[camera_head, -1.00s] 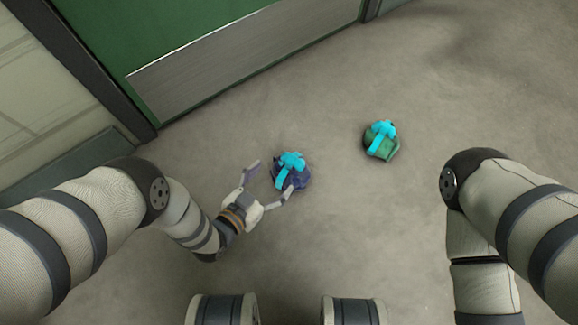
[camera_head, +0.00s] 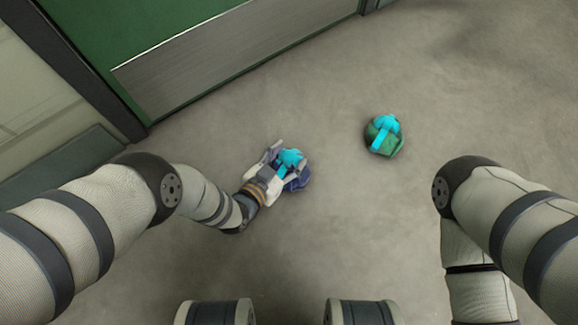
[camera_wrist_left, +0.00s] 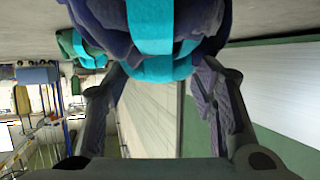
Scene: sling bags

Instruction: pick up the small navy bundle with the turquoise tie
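The small navy bundle (camera_head: 298,183) with its turquoise tie (camera_head: 291,158) lies on the floor left of centre in the head view. My left gripper (camera_head: 290,157) is at its left side, with its fingers apart on either side of the tie and covering part of the bundle. In the left wrist view the navy bundle (camera_wrist_left: 203,15) fills the top middle, its tie between and beyond the two spread fingertips. I cannot tell whether the fingers touch it. My right gripper is out of view; only its arm shows at the right.
A green bundle (camera_head: 385,138), also with a turquoise tie, lies on the floor to the right, apart from the navy one. A green door with a metal kick plate (camera_head: 200,65) is behind. The floor (camera_head: 480,100) around both bundles is clear.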

